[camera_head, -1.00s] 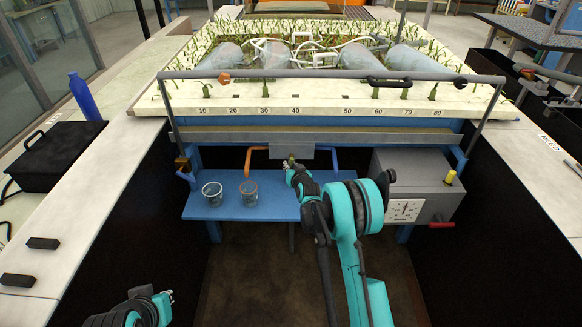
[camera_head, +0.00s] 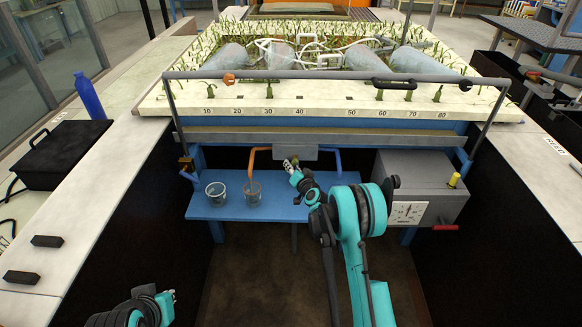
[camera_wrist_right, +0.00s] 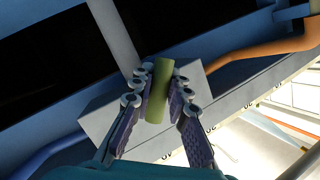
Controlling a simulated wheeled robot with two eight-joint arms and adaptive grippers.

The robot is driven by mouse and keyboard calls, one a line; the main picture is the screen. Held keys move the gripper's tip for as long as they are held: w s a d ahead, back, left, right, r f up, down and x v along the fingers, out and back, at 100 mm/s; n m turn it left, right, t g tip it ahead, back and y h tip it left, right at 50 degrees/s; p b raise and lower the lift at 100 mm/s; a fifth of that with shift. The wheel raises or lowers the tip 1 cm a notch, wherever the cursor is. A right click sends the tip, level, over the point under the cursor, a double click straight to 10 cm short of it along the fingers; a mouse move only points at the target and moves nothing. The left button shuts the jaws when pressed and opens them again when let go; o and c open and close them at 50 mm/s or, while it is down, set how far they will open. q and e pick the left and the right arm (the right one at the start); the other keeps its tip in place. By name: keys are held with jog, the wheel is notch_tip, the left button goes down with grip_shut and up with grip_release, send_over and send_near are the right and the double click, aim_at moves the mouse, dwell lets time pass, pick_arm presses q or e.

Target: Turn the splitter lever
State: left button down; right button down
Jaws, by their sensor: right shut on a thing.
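The splitter is a grey box (camera_head: 296,152) under the front edge of the flume table, with an orange pipe (camera_head: 255,155) on its left and a blue pipe (camera_head: 339,160) on its right. Its lever has an olive-green grip (camera_wrist_right: 157,92), seen in the right wrist view between the fingers. My right gripper (camera_head: 292,166) is shut on this grip, with a finger pad along each side. The lever's base is hidden. My left gripper (camera_head: 168,299) is at the lower left, away from the splitter; its finger opening is unclear.
Two clear beakers, a left one (camera_head: 215,194) and a right one (camera_head: 252,194), stand on a blue shelf (camera_head: 230,211). A grey box with a dial (camera_head: 407,212) stands right of my right arm. A grey rail (camera_head: 330,76) runs above the splitter.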

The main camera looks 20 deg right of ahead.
jog(key=c, duration=1.4)
grip_release()
jog(key=shift+c, duration=0.2)
jog(key=v, duration=1.2)
